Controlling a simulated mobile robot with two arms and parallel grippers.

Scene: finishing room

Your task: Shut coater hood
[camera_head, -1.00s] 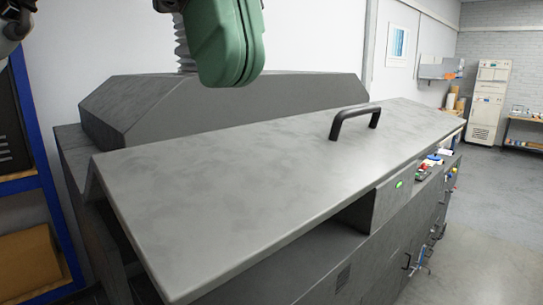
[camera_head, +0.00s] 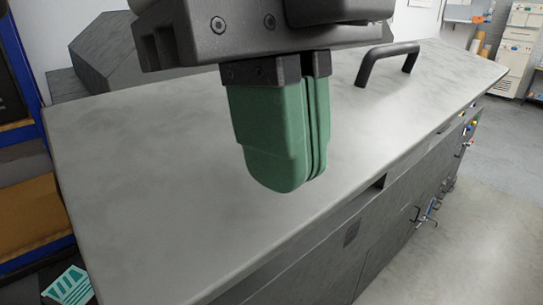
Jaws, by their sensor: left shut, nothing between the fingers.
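The coater hood (camera_head: 170,170) is a wide, flat grey lid that fills the middle of the head view. Its black bar handle (camera_head: 385,60) stands on the far right part of the lid. The lid's front edge lies close above the grey coater body (camera_head: 375,235), with a small dark opening showing under it. My left gripper (camera_head: 300,180) has green fingers, shut and empty, pointing down in front of the lid's middle, left of the handle. I cannot tell whether the fingertips touch the lid. My right gripper is not in view.
A blue-framed shelf with a brown box (camera_head: 32,215) stands at the left. Small handles (camera_head: 428,212) stick out from the coater's front at the right. Clear grey floor (camera_head: 480,240) lies to the right, with a white cabinet (camera_head: 515,45) far back.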

